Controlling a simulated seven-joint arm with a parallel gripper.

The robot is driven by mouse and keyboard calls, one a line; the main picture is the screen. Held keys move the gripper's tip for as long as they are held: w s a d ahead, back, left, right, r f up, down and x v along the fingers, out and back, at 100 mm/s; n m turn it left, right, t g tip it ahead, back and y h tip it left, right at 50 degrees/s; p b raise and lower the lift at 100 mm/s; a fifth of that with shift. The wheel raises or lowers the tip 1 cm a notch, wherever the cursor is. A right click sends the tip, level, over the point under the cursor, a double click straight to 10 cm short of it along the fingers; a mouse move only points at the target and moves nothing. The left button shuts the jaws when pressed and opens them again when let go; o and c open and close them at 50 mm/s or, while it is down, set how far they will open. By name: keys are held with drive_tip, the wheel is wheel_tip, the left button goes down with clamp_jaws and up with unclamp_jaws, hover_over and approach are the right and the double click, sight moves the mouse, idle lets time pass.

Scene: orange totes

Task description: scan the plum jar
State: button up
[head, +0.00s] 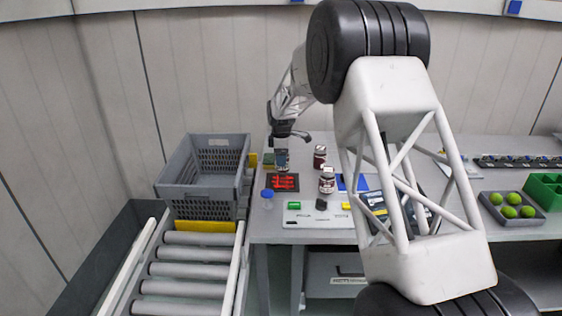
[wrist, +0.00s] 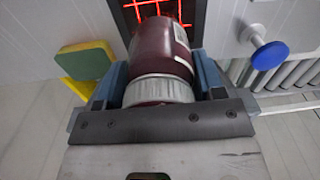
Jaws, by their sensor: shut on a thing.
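In the wrist view my gripper (wrist: 163,78) is shut on a dark red jar (wrist: 160,48) with a pale ribbed lid, which I take for the plum jar. The lid is towards the gripper, and part of a white label shows at the right side. A scanner (wrist: 133,10) with a glowing red grid lies beyond the jar, partly hidden by it. In the head view my gripper (head: 282,164) is above the scanner (head: 284,187); the held jar is hard to make out there. I cannot tell the gap between jar and scanner.
Two dark jars with pale lids, one behind (head: 319,160) and one in front (head: 327,184), stand right of the scanner. A blue-topped post (head: 267,196) stands left. A grey crate (head: 172,190) is by the roller conveyor (head: 190,268). A tray (head: 528,219) of green fruit is far right.

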drive_tip(key=shift+r, duration=1.05)
drive_tip(key=shift+a, duration=0.15)
